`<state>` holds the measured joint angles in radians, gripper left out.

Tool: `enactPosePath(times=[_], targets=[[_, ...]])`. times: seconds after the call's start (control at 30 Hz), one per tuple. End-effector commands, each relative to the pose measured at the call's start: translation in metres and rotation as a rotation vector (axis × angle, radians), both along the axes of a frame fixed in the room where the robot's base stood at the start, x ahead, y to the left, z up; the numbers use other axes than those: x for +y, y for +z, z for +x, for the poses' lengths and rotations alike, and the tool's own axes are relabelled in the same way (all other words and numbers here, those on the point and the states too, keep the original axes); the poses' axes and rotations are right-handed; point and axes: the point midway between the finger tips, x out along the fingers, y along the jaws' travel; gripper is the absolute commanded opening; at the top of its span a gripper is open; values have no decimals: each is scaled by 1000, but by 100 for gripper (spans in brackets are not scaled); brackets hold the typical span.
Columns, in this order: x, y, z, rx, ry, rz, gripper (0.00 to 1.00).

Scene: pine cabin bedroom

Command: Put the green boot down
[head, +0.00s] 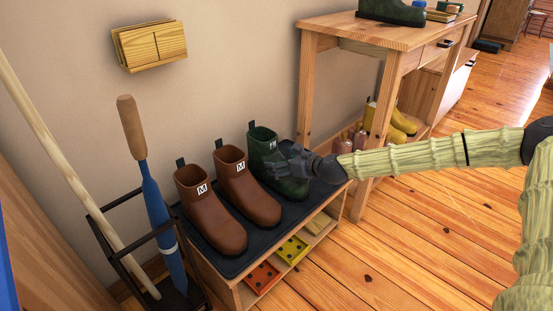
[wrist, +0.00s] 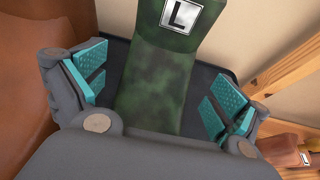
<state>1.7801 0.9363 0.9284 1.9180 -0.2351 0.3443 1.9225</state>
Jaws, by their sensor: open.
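A dark green boot (head: 264,144) stands upright at the right end of the dark mat (head: 229,266) on a low wooden bench, beside two brown boots. It appears to rest on the mat; my gripper hides part of it. In the wrist view the green boot (wrist: 160,80), with a white "L" label, lies between my fingers. My gripper (head: 290,160) is open, its teal pads (wrist: 158,98) on either side of the boot with gaps showing. Another green boot (head: 392,12) stands on the wooden table at the top.
The brown boots (head: 213,210) (head: 247,188) fill the mat to the left. A stand (head: 128,262) with a pole and a blue-bladed tool is at the far left. Yellow boots (head: 392,124) sit under the table (head: 385,36). The floor (head: 420,235) in front is clear.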

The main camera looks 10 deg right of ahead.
Motion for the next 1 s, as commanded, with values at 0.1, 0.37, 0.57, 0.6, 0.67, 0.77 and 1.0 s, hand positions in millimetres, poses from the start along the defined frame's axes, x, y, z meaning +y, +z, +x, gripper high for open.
enactPosePath(times=[0.1, 0.37, 0.57, 0.6, 0.67, 0.77, 1.0], targets=[[-11, 11, -15, 0, -1, 0, 98], [-31, 26, -45, -1, -2, 1, 98], [-41, 33, -61, -1, -1, 0, 98], [-43, 34, -63, -1, -1, 0, 98], [-44, 34, -66, -1, -1, 0, 98], [-46, 35, -68, -1, 0, 0, 98], [-46, 35, -69, -1, 0, -1, 98]])
